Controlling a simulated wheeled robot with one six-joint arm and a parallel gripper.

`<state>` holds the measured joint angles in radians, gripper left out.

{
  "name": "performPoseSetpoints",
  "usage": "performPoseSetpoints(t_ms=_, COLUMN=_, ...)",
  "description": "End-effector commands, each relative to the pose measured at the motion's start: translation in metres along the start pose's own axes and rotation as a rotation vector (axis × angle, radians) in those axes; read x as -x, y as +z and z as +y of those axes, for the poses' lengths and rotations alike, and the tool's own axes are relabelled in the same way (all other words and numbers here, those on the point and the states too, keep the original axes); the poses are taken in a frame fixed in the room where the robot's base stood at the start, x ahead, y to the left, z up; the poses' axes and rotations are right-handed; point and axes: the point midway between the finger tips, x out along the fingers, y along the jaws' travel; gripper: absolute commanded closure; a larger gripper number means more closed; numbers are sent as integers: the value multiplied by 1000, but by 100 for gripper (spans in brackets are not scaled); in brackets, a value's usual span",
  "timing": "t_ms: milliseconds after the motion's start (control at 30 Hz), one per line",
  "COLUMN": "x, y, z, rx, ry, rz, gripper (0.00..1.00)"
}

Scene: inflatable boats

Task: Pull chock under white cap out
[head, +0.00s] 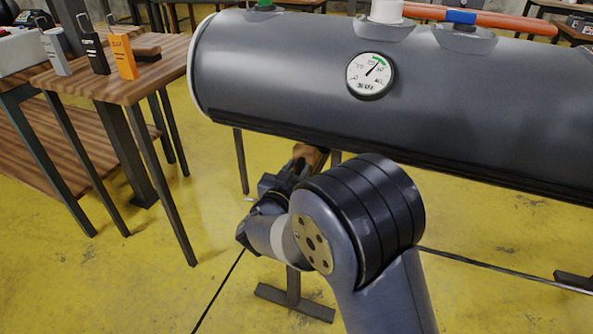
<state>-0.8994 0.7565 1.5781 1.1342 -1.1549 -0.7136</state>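A large grey inflatable tube (270,65) lies across the view. A white cap (386,11) stands on its top, cut off by the upper edge. A brown wooden block (311,155), which looks like a chock, shows below the tube's lower edge, left of the white cap. My gripper (299,172) is at this block, under the tube. Its fingers are small, dark and partly hidden by my wrist, so I cannot tell whether they grip the block.
A green cap (264,4) and a blue cap (461,17) also sit on the tube. A round pressure gauge (370,75) is on its side. Yellow floor (130,270) is open in front.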

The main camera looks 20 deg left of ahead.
Motion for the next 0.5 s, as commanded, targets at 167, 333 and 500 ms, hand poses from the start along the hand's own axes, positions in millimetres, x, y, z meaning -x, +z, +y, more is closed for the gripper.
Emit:
performPoseSetpoints(t_ms=167, x=0, y=0, z=0, rx=0, ry=0, rz=0, gripper=83)
performPoseSetpoints(t_ms=333, x=0, y=0, z=0, rx=0, ry=0, rz=0, gripper=97)
performPoseSetpoints(t_ms=500, x=0, y=0, z=0, rx=0, ry=0, rz=0, gripper=100)
